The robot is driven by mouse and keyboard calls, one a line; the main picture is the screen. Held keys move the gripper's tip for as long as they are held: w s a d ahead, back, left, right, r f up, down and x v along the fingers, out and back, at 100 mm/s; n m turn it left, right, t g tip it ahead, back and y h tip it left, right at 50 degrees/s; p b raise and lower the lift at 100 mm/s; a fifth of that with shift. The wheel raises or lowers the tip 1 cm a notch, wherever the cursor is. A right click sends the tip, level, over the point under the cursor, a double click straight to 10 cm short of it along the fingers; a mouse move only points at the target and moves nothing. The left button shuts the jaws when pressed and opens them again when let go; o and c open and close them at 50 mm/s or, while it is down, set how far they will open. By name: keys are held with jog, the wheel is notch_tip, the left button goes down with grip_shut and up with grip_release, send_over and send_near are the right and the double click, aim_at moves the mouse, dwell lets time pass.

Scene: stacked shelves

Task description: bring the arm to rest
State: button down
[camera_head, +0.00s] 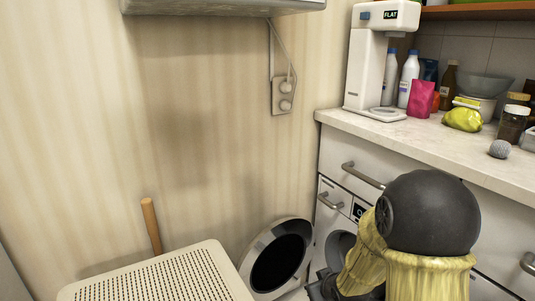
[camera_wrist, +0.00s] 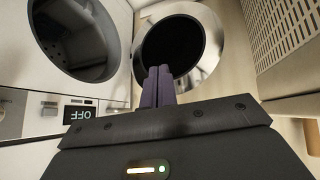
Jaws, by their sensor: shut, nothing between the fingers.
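My gripper (camera_wrist: 158,86) shows in the wrist view with its two dark fingers together and nothing between them. It points toward the open round door (camera_wrist: 207,60) of a front-loading washing machine (camera_wrist: 119,60). The wrist view looks upside down, as the machine's display reads inverted. In the head view my arm, with a black rounded joint and yellow links, fills the lower right, in front of the counter. The gripper's fingers cannot be made out there.
The washing machine door (camera_head: 254,272) stands open beside the machine. A perforated lidded basket (camera_head: 165,283) is at lower left. The counter (camera_head: 420,140) holds a white drink machine (camera_head: 367,60), bottles, jars and a yellow bag (camera_head: 463,119). Drawer handles (camera_head: 362,176) stick out below it.

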jog(key=s+d+r+m+g+h+p, duration=0.1)
jog(key=s+r+m+g+p, duration=0.2)
jog(key=s, duration=0.6)
jog(key=s+r+m+g+h, duration=0.1)
jog(key=s+r+g, duration=0.1)
jog(key=s+r, duration=0.45)
jog(key=w+p+v, duration=0.2)
jog(key=p+v, duration=1)
jog(key=w+r+p+v, duration=0.1)
jog(key=w+p+v, duration=0.2)
jog(key=p+v, duration=0.8)
jog(key=w+d+r+p+v, duration=0.1)
jog(key=w+p+v, duration=0.1)
jog(key=p+v, duration=1)
jog(key=p, duration=0.3)
jog(key=shift+w+d+r, duration=0.15)
jog(key=shift+w+r, duration=0.15)
jog(key=shift+r, duration=0.05)
jog(key=shift+s, duration=0.1)
